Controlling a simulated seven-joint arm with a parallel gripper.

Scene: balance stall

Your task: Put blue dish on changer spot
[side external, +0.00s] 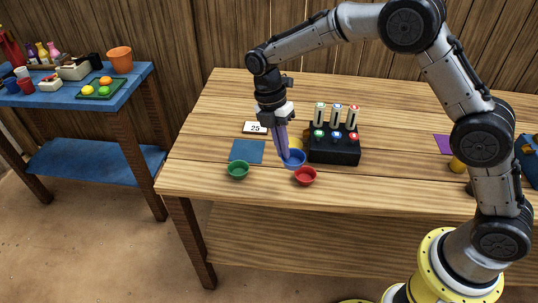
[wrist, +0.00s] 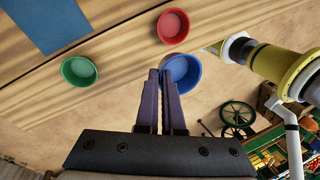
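The blue dish (side external: 295,160) is a small round bowl near the table's front edge, between a green and a red dish. It also shows in the wrist view (wrist: 184,70), upper middle. My gripper (side external: 285,158) points down at the dish's left side. In the wrist view, its two purple fingers (wrist: 160,74) are close together at the dish's left rim, seemingly pinching the wall. Whether the dish touches the table is hard to tell. A blue square mat (side external: 247,151) and a purple square (side external: 441,144) lie on the table; neither is labelled as the changer spot.
The green dish (side external: 238,170) is left of my gripper and the red dish (side external: 305,176) in front. A black box (side external: 334,151) with coloured buttons stands right behind the blue dish. A card reading 25 (side external: 255,128) lies behind the mat. The table's left back is clear.

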